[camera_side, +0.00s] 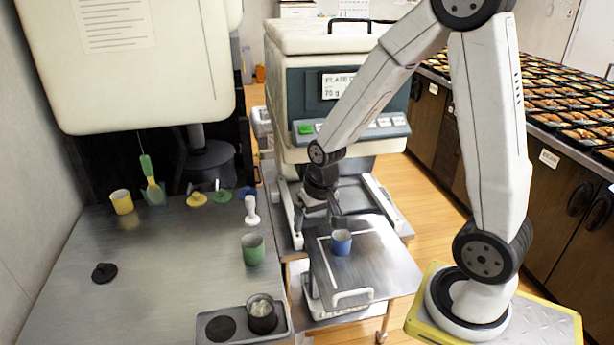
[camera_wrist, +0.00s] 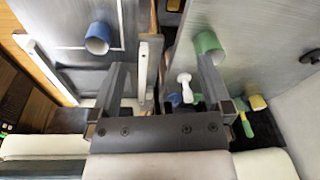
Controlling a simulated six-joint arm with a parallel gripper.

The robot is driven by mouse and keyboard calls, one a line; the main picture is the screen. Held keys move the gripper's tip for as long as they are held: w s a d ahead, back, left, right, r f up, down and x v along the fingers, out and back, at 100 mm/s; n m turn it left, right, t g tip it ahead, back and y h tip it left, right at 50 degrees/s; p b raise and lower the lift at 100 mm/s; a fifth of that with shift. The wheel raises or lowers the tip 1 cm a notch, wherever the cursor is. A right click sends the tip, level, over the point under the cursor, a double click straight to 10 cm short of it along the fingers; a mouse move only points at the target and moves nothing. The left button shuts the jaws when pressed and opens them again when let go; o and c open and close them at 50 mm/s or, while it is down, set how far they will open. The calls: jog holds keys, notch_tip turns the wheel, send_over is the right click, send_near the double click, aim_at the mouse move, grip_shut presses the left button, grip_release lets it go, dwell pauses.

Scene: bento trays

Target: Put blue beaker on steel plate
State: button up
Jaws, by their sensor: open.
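The blue beaker (camera_side: 341,243) stands upright on the steel plate (camera_side: 388,268), inside the plate's pale outline. In the wrist view, the blue beaker (camera_wrist: 98,38) is on the steel plate (camera_wrist: 60,28) at upper left, beyond my left finger. My gripper (camera_side: 330,208) is just behind and above the beaker in the side view. In the wrist view my gripper (camera_wrist: 162,82) is open, with its fingers wide apart and nothing between them. The gap beside the plate shows between the fingers. The beaker looks clear of both fingers.
A green beaker (camera_side: 253,249), white pestle-like item (camera_side: 251,210), yellow beaker (camera_side: 121,202) and several coloured tools stand on the left steel table (camera_side: 150,270). A tray (camera_side: 238,326) holds a dark cup. The weighing machine (camera_side: 300,85) rises behind the plate.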

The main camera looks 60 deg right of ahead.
jog(key=s+a+r+n+t, duration=0.1)
jog(key=s+a+r+n, duration=0.1)
jog(key=s+a+n, duration=0.2)
jog(key=a+n, duration=0.2)
jog(key=shift+s+a, duration=0.3)
jog(key=shift+s, duration=0.1)
